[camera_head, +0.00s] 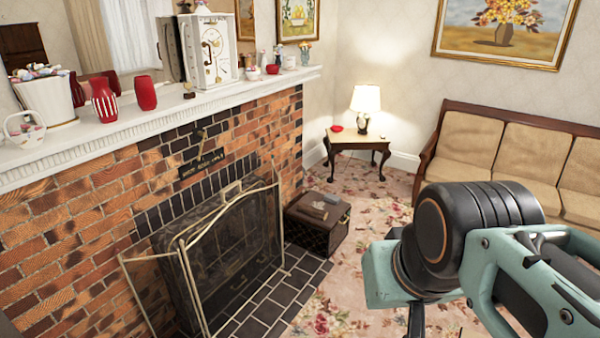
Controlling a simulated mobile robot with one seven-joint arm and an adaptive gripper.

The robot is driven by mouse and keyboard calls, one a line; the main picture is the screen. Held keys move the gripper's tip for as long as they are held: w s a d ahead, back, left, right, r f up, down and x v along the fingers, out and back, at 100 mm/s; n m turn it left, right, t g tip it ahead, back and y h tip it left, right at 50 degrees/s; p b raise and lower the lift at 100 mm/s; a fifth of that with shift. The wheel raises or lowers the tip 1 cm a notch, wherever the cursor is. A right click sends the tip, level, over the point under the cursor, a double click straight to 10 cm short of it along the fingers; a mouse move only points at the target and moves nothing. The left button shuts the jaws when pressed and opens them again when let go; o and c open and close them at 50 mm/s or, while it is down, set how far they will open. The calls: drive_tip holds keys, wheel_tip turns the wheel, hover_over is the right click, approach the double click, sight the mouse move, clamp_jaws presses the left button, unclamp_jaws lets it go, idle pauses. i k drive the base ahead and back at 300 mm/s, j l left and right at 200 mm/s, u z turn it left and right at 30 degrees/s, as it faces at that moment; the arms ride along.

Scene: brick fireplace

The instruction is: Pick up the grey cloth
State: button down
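I cannot make out a grey cloth for sure anywhere in the head camera view. Small brownish and greyish items (318,210) lie on a dark box (313,238) by the hearth; they are too small to identify. My arm fills the lower right, with teal links and a black joint. A narrow dark part below the front teal link, at the bottom edge, may belong to my gripper (415,321). Its fingertips do not show clearly, so its opening and anything in it cannot be told.
A brick fireplace with a metal screen (228,262) stands at left. Its white mantel (180,103) holds red vases (104,100), a white clock (208,50) and a pot (46,98). A lamp table (355,142) and a sofa (508,151) stand behind. Flowered carpet (345,260) lies open between.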

sight(329, 197)
drive_tip(key=z, duration=0.2)
drive_tip(key=u, duration=1.6)
drive_tip(key=z, duration=1.5)
drive_tip(key=i+j, duration=0.2)
drive_tip(key=i, duration=0.35)
drive_tip(key=i+j+u, duration=0.15)
drive_tip(key=i, duration=0.35)
drive_tip(key=i+j+z, duration=0.1)
drive_tip(key=i+z, duration=0.15)
drive_tip(key=i, duration=0.3)
drive_tip(key=i+j+z, duration=0.15)
drive_tip(key=i+z, duration=0.15)
drive_tip(key=i, duration=0.2)
